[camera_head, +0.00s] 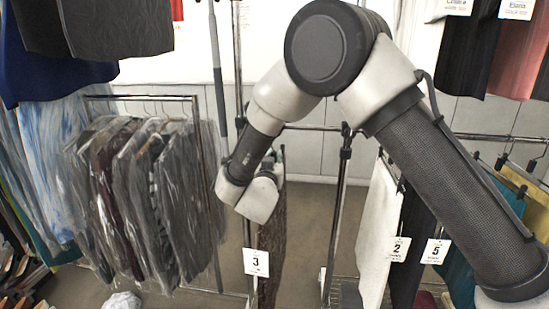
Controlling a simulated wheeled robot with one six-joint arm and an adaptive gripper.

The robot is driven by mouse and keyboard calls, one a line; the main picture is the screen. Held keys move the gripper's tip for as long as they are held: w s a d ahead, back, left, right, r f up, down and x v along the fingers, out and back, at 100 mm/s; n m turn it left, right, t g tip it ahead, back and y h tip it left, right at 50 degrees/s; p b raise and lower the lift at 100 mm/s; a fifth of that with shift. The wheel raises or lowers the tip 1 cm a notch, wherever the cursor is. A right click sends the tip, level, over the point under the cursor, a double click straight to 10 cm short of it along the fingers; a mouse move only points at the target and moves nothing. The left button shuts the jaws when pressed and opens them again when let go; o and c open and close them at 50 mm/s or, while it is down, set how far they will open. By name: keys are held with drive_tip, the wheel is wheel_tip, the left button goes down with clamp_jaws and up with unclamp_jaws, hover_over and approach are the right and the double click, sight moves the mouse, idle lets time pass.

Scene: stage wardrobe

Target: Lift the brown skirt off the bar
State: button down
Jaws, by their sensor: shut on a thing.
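The brown skirt (271,240) is a narrow, dark brown, textured piece hanging straight down in the middle of the view. A white tag (256,262) with the number 3 hangs in front of it. My gripper (279,165) is at the top of the skirt, mostly hidden behind my pale wrist. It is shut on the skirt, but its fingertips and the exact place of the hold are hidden. The rack bar (311,127) runs behind my arm. I cannot tell whether the skirt's hanger touches it.
Plastic-covered garments (160,200) hang close on the left. A white garment (378,235) and a black garment (410,240), with tags 2 and 5 nearby, hang on the right. A dark upright post (339,200) stands between them and the skirt. Clothes hang high in both upper corners.

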drive_tip(key=s+a, duration=0.2)
drive_tip(key=s, duration=2.2)
